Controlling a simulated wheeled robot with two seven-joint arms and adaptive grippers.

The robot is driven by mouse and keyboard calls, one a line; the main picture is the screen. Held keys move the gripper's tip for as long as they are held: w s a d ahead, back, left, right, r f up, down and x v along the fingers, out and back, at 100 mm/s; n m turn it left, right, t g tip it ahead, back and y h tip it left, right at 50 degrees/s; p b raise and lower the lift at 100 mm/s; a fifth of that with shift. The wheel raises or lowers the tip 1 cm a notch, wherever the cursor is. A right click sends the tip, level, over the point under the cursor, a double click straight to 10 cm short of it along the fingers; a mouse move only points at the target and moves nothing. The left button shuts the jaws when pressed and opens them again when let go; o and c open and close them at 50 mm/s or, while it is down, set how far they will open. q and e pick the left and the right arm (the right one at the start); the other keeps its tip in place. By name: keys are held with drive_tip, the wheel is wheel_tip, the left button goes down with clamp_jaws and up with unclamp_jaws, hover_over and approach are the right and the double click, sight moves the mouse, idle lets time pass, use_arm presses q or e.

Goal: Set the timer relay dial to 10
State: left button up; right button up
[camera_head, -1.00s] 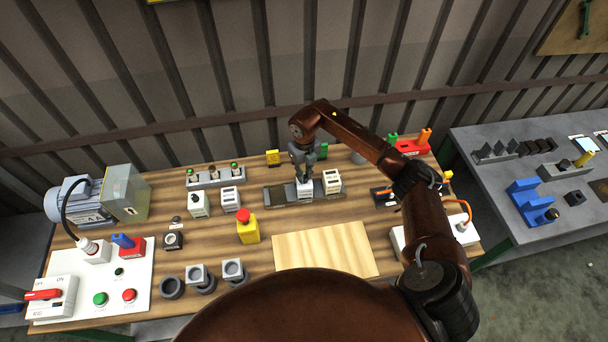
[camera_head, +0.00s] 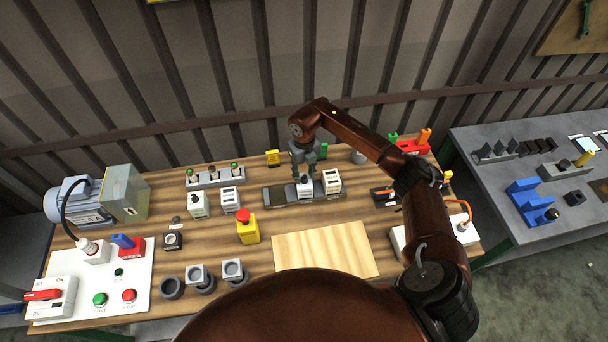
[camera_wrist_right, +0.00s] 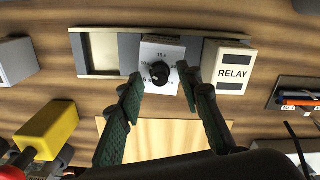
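The timer relay (camera_head: 305,190) is a white block with a black dial, seated on the grey rail (camera_head: 275,197) near the back middle of the table. In the right wrist view its face (camera_wrist_right: 163,54) shows printed numbers around the black dial (camera_wrist_right: 160,73); the exact setting is too small to read. My right gripper (camera_head: 305,168) is above the relay, pointing down. In the wrist view its two green-padded fingers (camera_wrist_right: 160,85) are apart, one on each side of the dial, with a gap to it. My left gripper is not in view.
A white block marked RELAY (camera_wrist_right: 234,68) stands on the rail right beside the timer. A yellow emergency-stop box (camera_head: 248,230) stands to the front left. A pale wooden board (camera_head: 325,250) lies in front, clear on top.

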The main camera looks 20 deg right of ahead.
sight(304, 176)
wheel_tip(304, 176, up, 12)
drive_tip(key=shift+f, duration=0.2)
idle(0.6)
